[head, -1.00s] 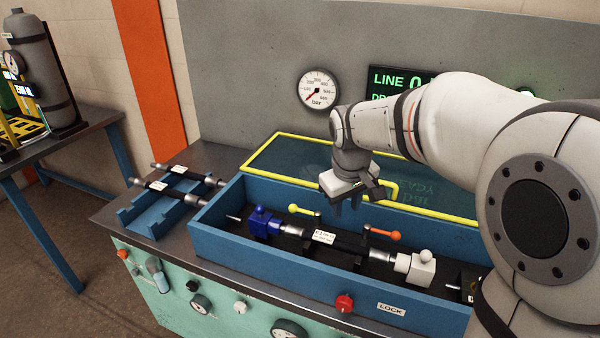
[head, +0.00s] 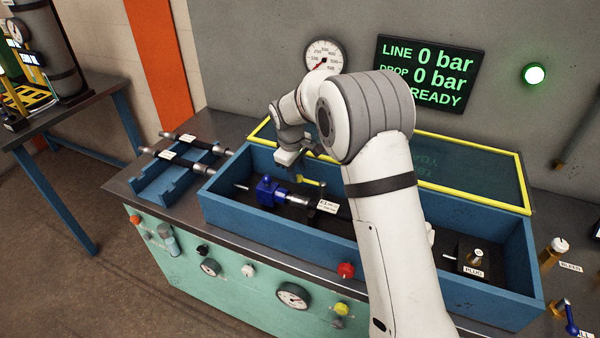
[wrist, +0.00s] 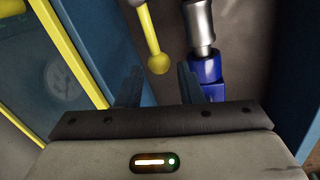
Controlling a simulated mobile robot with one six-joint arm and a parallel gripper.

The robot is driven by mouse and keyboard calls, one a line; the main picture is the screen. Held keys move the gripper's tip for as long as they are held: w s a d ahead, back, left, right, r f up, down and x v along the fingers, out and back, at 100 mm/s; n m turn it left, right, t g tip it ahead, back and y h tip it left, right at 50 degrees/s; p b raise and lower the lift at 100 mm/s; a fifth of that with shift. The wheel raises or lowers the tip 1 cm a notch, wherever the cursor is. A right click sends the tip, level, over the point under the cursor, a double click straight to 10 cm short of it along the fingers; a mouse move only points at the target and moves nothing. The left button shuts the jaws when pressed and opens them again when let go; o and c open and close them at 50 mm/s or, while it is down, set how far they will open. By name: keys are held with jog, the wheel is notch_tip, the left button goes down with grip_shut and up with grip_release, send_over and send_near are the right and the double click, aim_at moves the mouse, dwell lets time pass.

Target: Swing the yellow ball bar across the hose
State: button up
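The yellow ball bar (head: 311,183) is in the blue trough, beside the hose and on its far side, partly hidden by my wrist. In the wrist view the yellow ball (wrist: 158,64) lies just ahead of my fingertips, in line with the gap between them. My gripper (wrist: 158,80) is open and empty; in the head view my gripper (head: 306,160) is above the trough's back wall side. The black hose (head: 341,210), with a label, joins a blue fitting (head: 269,191) at left. In the wrist view the silver ferrule (wrist: 199,24) lies right of the bar.
The yellow-framed clear lid (head: 480,190) stands open behind the trough (head: 229,208). My arm hides the trough's middle right. A plug block (head: 474,258) sits at the right end. Spare hoses (head: 178,158) lie in a rack at left. The screen reads 0 bar, READY.

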jog(key=shift+w+d+f, duration=0.1)
jog(key=shift+f, duration=0.55)
jog(key=shift+w+d+f, duration=0.1)
jog(key=shift+f, duration=0.55)
grip_shut()
